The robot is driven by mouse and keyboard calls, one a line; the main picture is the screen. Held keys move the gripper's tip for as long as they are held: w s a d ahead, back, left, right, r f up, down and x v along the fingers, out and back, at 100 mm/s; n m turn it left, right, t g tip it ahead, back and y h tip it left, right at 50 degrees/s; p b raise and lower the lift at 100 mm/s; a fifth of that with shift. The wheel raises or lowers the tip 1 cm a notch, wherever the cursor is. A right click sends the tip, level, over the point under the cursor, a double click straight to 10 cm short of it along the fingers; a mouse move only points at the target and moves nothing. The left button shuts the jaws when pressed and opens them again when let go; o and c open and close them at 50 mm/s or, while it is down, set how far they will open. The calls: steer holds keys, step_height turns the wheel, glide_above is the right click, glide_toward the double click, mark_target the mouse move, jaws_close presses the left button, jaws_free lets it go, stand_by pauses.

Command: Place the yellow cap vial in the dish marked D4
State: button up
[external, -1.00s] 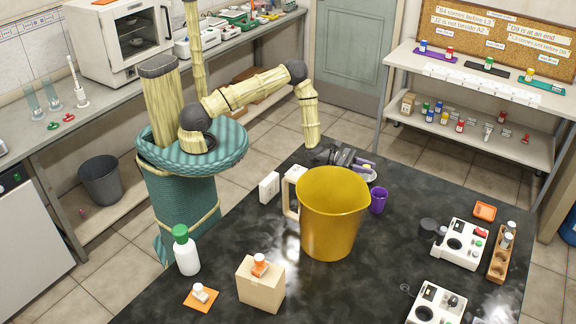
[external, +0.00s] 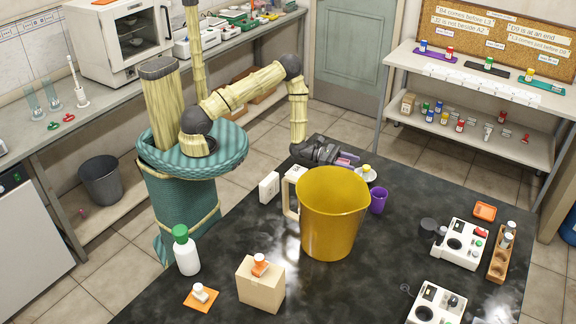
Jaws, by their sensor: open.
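A small yellow-capped vial (external: 367,168) is at a small white dish (external: 372,178) near the back edge of the black table, behind the yellow jug. It looks upright in the dish; no marking on the dish can be read. My gripper (external: 348,158), with purple fingers, is just left of the vial, low over the table. It is open and looks empty, with a small gap to the vial. The lower part of the dish is partly hidden by the jug.
The large yellow jug (external: 333,215) stands in front of the dish. A purple cup (external: 378,201) is close on its right. White boxes (external: 269,187) stand left of the jug. Another yellow-capped vial (external: 530,74) stands on the right shelf. The table's middle right is clear.

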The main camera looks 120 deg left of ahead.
steer(key=s, duration=0.3)
steer(key=s+d, duration=0.1)
steer(key=s, duration=0.1)
steer(key=shift+s+b, duration=0.3)
steer(key=shift+b, duration=0.1)
steer(key=shift+w+d+r+m+h, duration=0.2)
steer(key=shift+d+m+h, duration=0.1)
steer(key=d+r+m+h, duration=0.1)
steer(key=d+m+h, duration=0.1)
steer(key=d, duration=0.1)
steer(key=w+d+r+m+g+h, duration=0.1)
steer(key=d+m+h, duration=0.1)
steer(key=d, duration=0.1)
steer(key=w+d+r+m+h, duration=0.1)
steer(key=d+m+h, duration=0.1)
steer(key=shift+d+r+m+h+p, duration=0.15)
steer(key=shift+d+m+h+p, duration=0.15)
steer(key=shift+d+m+h, duration=0.1)
steer(key=s+d+r+m+g+y, duration=0.1)
steer(key=s+d+r+m+g, duration=0.2)
steer(key=d+m, duration=0.3)
steer(key=s+d+r+m+g+y+p, duration=0.1)
steer(key=s+d+m+g, duration=0.5)
steer(key=m, duration=0.8)
steer(key=s+d+r+m+g+y, duration=0.2)
steer(key=s+d+r+m+g, duration=0.2)
steer(key=m, duration=0.6)
steer(key=shift+s+d+r+g+y+p, duration=0.35)
steer(key=shift+d+r+g, duration=0.45)
steer(key=shift+d, duration=1)
